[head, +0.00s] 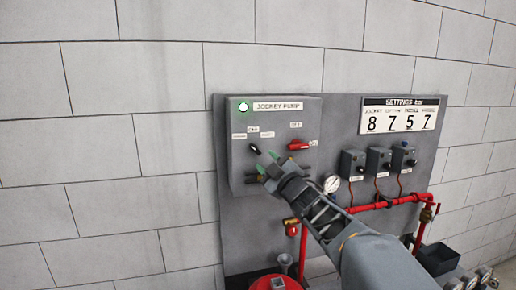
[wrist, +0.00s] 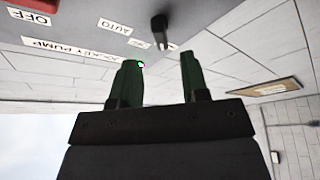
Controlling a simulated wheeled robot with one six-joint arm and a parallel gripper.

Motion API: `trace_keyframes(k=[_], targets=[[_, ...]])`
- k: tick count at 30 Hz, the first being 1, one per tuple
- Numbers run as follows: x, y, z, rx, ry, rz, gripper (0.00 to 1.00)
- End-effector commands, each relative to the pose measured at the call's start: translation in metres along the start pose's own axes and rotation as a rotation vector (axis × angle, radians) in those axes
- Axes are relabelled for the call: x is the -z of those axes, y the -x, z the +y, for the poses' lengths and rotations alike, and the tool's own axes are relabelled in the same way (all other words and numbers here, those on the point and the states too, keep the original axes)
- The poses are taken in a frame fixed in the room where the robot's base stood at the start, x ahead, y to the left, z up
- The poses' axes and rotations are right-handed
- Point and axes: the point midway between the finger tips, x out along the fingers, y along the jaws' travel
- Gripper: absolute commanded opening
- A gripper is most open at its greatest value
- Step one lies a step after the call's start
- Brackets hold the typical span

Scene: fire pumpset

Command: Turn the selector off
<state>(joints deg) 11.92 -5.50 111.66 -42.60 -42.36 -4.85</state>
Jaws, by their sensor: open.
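The grey jockey pump box (head: 277,180) is on a wall-mounted panel. The black selector knob (head: 256,149) is on its front, below small white labels; its exact pointing is hard to tell. In the wrist view the selector (wrist: 160,30) shows at the top, just beyond the fingertips and between them. My gripper (head: 266,162) is open, with dark green fingers, just below and right of the selector in the head view. In the wrist view my gripper (wrist: 158,62) has nothing between its fingers and appears apart from the knob.
A red switch (head: 298,145) is right of the selector. A green lamp (head: 243,106) glows at the box's upper left. Small switch boxes (head: 378,161), a gauge (head: 331,184) and red pipes (head: 385,204) are to the right. Bare block wall (head: 100,160) is to the left.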

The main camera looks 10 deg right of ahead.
Motion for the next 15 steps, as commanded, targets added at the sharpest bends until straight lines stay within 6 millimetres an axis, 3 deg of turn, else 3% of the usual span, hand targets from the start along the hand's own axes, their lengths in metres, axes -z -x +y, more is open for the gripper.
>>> trace_keyframes(k=[6, 15], targets=[[0.002, -0.036, 0.001, 0.002, -0.001, 0.0, 0.41], [0.0, -0.057, 0.0, 0.001, -0.001, 0.0, 0.41]])
